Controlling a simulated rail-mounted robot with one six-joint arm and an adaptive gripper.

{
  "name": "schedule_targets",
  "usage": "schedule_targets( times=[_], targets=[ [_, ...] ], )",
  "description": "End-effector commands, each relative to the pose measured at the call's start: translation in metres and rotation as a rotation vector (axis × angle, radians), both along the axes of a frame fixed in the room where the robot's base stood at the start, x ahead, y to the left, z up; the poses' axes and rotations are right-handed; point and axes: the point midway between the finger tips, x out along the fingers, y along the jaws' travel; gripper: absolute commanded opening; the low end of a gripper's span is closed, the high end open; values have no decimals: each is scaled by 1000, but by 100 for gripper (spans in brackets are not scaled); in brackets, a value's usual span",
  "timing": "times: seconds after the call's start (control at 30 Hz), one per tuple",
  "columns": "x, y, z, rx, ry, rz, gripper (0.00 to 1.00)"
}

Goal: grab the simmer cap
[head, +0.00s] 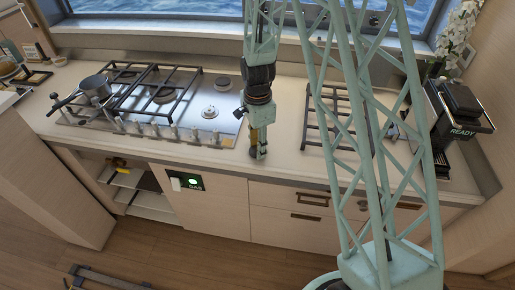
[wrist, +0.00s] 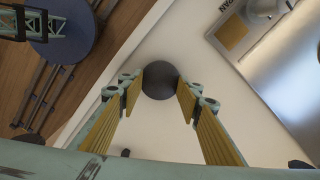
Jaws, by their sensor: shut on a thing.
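The simmer cap (wrist: 159,80) is a small dark round disc, seen between the fingertips in the wrist view. My gripper (wrist: 160,90) is shut on it, with the yellow pads against its left and right sides. In the head view my gripper (head: 258,150) points down at the pale counter, right of the hob, and the cap there is small and partly hidden by the fingers. I cannot tell whether the cap still touches the counter.
A loose grate (head: 340,125) lies on the counter to the right. A coffee machine (head: 458,115) stands at far right. The counter's front edge is close.

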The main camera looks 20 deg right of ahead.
Motion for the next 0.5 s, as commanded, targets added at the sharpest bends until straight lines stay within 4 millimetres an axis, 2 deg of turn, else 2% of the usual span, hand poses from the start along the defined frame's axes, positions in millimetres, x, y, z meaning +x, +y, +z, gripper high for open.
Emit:
schedule_targets(
  times=[0.5],
  targets=[
    [1, 0, 30, 0, -2, 0, 21]
  ],
)
